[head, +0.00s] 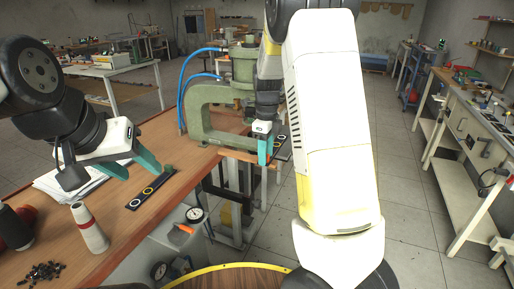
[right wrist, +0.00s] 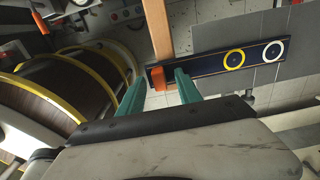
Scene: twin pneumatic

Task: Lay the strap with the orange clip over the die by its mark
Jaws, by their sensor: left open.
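The strap with the orange clip (right wrist: 157,77) is dark with a yellow and a white ring, and shows beside the press in the head view (head: 283,148). My right gripper (head: 266,158) is at its clip end. In the right wrist view the teal fingers (right wrist: 159,76) stand either side of the clip with gaps showing. I cannot tell what bears the strap. The die and its mark are not clearly seen. My left gripper (head: 137,171) is open and empty above the bench, near a second ringed strap (head: 150,191) with a green clip (head: 168,170).
A green C-frame press (head: 200,105) with blue hoses stands at the bench's far end. The wooden bench (head: 120,215) holds papers (head: 65,183), a pale cone (head: 88,228) and small dark parts (head: 45,272). A yellow-rimmed round top (head: 230,278) is in front.

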